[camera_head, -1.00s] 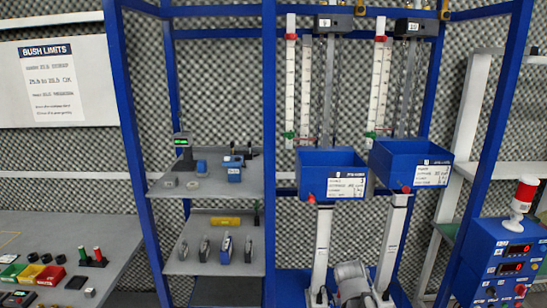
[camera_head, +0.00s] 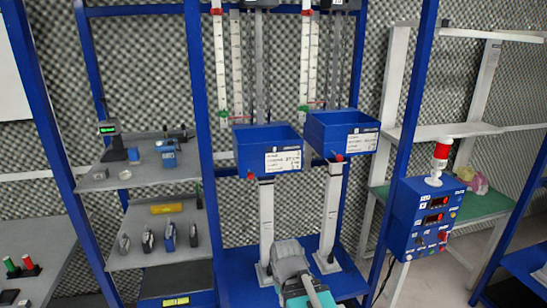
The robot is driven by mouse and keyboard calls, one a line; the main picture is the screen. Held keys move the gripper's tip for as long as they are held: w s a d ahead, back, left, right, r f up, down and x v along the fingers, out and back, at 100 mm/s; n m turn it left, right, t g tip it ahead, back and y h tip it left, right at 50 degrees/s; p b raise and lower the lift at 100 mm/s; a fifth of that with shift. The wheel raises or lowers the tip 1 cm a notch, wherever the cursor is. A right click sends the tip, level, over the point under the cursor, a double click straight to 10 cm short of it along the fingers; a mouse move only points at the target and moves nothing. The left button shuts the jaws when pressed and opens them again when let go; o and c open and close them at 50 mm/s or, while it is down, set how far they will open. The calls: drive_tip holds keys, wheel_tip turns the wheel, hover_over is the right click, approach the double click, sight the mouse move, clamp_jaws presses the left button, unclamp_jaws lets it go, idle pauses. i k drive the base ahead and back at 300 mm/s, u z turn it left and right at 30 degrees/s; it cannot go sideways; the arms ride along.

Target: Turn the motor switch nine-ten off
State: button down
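A blue control box (camera_head: 405,212) is mounted on the blue frame post at the right. Its front has two red-lit displays (camera_head: 433,218), dark knobs or switches (camera_head: 419,240) below them, and a red control (camera_head: 443,236). The labels are too small to read, so I cannot tell which control is motor switch nine-ten or how it is set. A red and white beacon (camera_head: 440,158) stands on top of the box. Part of my arm (camera_head: 289,262), grey and teal, shows at the bottom middle, left of the box. I cannot make out my gripper.
Two blue bins (camera_head: 267,148) (camera_head: 340,133) with labels sit on white columns inside the blue frame. Shelves at the left (camera_head: 140,165) hold small devices. A white rack with a green shelf (camera_head: 482,208) stands behind the box. A blue post rises left of the box.

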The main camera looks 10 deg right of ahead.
sight(443, 235)
drive_tip(key=z, duration=1.45)
drive_tip(key=k, duration=0.65)
drive_tip(key=z, duration=0.35)
drive_tip(key=i, duration=1.5)
drive_tip(key=u, duration=0.25)
